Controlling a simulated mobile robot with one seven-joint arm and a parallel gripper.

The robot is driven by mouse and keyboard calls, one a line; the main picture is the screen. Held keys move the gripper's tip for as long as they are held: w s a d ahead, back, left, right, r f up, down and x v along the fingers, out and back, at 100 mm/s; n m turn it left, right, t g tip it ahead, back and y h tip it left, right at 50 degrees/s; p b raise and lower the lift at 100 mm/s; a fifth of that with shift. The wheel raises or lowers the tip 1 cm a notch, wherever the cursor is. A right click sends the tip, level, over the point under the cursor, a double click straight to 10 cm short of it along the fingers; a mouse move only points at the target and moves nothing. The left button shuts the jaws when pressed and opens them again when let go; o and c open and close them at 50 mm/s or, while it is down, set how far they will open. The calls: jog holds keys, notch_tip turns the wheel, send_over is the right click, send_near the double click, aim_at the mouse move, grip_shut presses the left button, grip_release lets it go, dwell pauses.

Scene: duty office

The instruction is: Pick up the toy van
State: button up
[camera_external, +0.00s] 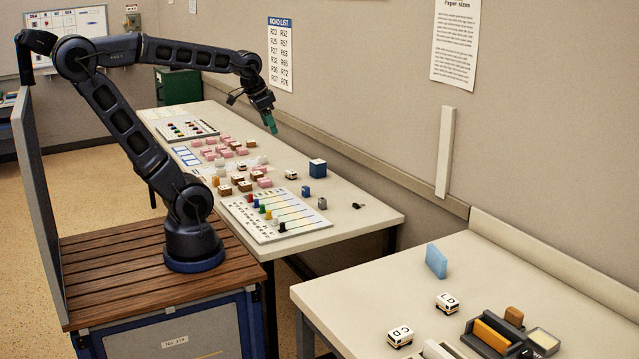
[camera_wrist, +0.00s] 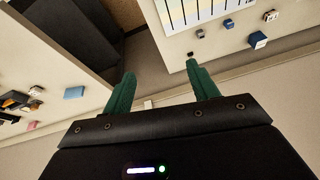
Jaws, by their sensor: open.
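Three small white van-like toys show, and I cannot tell which is the toy van. One toy (camera_external: 291,174) stands on the long table beside a blue box and also shows in the wrist view (camera_wrist: 270,15). A toy marked LD (camera_external: 446,302) and a toy marked CD (camera_external: 399,336) stand on the near table; small white shapes there also show at the left of the wrist view (camera_wrist: 36,91). My gripper (camera_external: 271,125) is open and empty, above the far edge of the long table near the wall. Its green fingers (camera_wrist: 160,70) have nothing between them.
The long table (camera_external: 370,218) carries a striped board (camera_external: 275,214), pink and brown blocks, a blue box (camera_external: 317,168) and a small black item (camera_external: 358,206). The near table (camera_external: 345,290) holds a light blue block (camera_external: 436,261) and a dark tray (camera_external: 490,335). A gap separates the tables.

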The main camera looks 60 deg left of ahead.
jog(key=w+a+r+m+g, duration=0.1)
jog(key=w+a+m, duration=0.1)
jog(key=w+a, duration=0.45)
jog(key=w+a+m, duration=0.2)
jog(key=w+a, duration=0.1)
jog(key=w, duration=0.6)
jog(key=w+a+f+m+g+y, duration=0.15)
jog(key=w+a+f+m, duration=0.35)
jog(key=w+a, duration=0.85)
jog(key=m+g+h, duration=0.2)
jog(key=m, duration=0.4)
send_over(291, 171)
notch_tip(291, 171, down, 27)
jog(key=shift+s+d+f, duration=0.1)
jog(key=shift+d+f, duration=0.05)
jog(key=shift+f, duration=2.4)
jog(key=shift+d+f, duration=0.1)
jog(key=shift+f, duration=2.45)
jog(key=c, duration=1.1)
